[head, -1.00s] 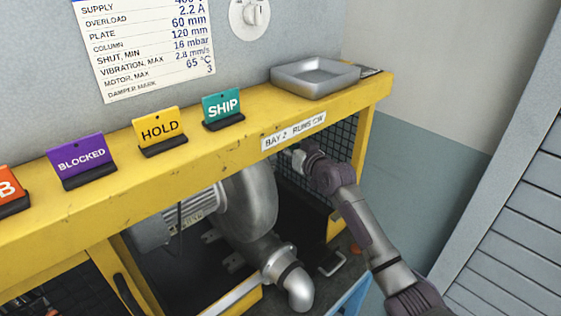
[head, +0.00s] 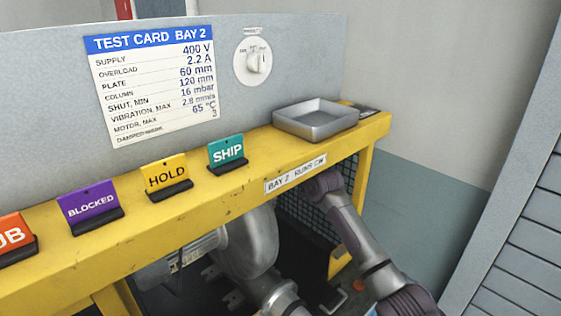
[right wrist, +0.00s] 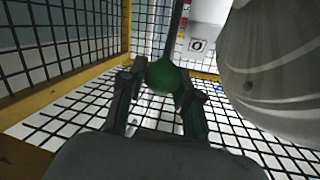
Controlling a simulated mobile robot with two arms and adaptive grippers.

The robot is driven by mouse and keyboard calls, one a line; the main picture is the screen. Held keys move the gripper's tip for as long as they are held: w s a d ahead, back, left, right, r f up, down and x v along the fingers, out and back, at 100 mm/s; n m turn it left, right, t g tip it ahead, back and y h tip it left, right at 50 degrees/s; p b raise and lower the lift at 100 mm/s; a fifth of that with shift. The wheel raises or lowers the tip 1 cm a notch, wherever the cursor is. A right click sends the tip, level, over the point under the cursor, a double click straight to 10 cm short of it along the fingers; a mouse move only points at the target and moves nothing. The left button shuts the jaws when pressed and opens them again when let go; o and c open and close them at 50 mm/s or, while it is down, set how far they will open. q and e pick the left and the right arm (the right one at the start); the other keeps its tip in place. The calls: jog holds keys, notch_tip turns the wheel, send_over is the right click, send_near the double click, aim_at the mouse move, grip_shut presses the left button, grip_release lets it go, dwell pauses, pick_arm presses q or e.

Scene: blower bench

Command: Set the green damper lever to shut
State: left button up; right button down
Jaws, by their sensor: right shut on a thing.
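In the right wrist view the green ball knob of the damper lever (right wrist: 163,78) sits between the two fingers of my right gripper (right wrist: 160,88), which is shut on it. The lever's dark rod rises from the knob toward the top of the picture. A white plate with a dark round mark (right wrist: 197,45) and a strip with yellow and red marks (right wrist: 182,32) are just behind and right of the rod. In the head view my right arm reaches under the yellow beam, and its fingers and the lever are hidden there. My left gripper is not in view.
The grey blower housing (right wrist: 275,70) is close on the right in the wrist view, and black wire mesh (right wrist: 60,40) surrounds the gripper. In the head view the yellow beam (head: 110,245) carries several signs and a metal tray (head: 316,122); a test card (head: 150,85) hangs behind.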

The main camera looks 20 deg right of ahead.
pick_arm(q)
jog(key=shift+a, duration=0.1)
pick_arm(e)
jog(key=shift+a+r, duration=0.15)
jog(key=c, duration=1.1)
grip_release()
jog(key=shift+w, duration=0.1)
jog(key=o, duration=0.3)
jog(key=shift+a, duration=0.15)
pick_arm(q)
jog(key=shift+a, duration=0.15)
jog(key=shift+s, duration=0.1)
pick_arm(e)
jog(key=s+d+r, duration=0.1)
jog(key=s+d, duration=0.1)
jog(key=s, duration=0.9)
jog(key=shift+s+r, duration=0.15)
jog(key=shift+s, duration=0.2)
